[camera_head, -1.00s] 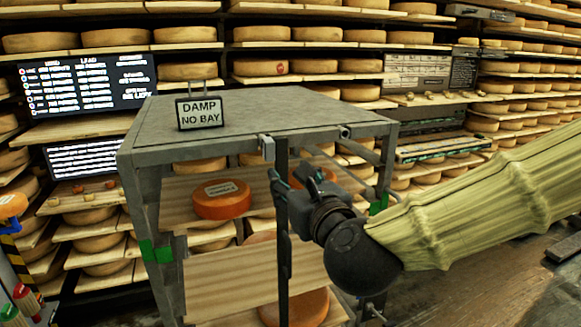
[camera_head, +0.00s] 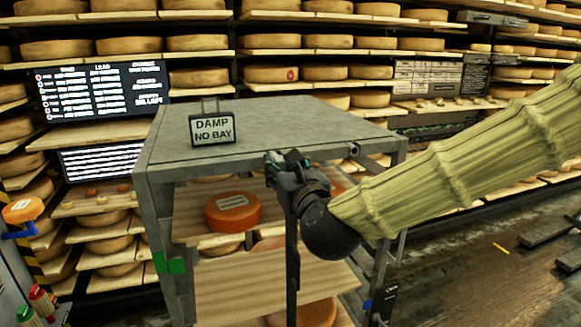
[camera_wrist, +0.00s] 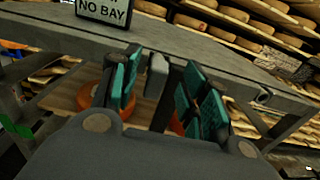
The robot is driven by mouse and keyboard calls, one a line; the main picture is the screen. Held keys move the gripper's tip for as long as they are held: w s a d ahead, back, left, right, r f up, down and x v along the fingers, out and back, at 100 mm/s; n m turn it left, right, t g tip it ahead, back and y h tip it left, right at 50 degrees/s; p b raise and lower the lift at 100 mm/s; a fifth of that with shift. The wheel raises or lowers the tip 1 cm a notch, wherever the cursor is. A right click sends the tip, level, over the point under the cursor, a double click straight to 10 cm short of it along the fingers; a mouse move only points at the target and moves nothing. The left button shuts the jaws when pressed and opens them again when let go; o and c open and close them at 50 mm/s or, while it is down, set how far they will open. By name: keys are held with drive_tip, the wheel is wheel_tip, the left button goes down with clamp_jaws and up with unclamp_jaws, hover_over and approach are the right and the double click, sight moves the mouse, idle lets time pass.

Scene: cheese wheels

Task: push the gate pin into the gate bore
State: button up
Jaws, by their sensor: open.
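My gripper (camera_head: 283,165) is at the front top edge of the grey metal rack (camera_head: 270,125). In the wrist view my gripper (camera_wrist: 160,88) has its teal-padded fingers apart, and nothing is clamped between them. A small grey block (camera_wrist: 157,76) on the rack edge shows between the fingers, apart from both pads as far as I can tell. I cannot tell whether it is the gate pin or the bore's bracket. A small round fitting (camera_head: 354,150) sits further right on the edge and also shows in the wrist view (camera_wrist: 263,97). The gripper hides part of the area.
A "DAMP NO BAY" sign (camera_head: 213,129) stands on the rack top. An orange cheese wheel (camera_head: 232,212) rests on a board inside the rack. A dark upright bar (camera_head: 292,270) stands below my gripper. Shelves of cheese fill the background.

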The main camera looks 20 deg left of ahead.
drive_tip(key=shift+w+a, duration=0.3)
drive_tip(key=shift+w, duration=0.2)
clamp_jaws()
unclamp_jaws()
drive_tip(key=shift+w+a, duration=0.1)
idle(0.3)
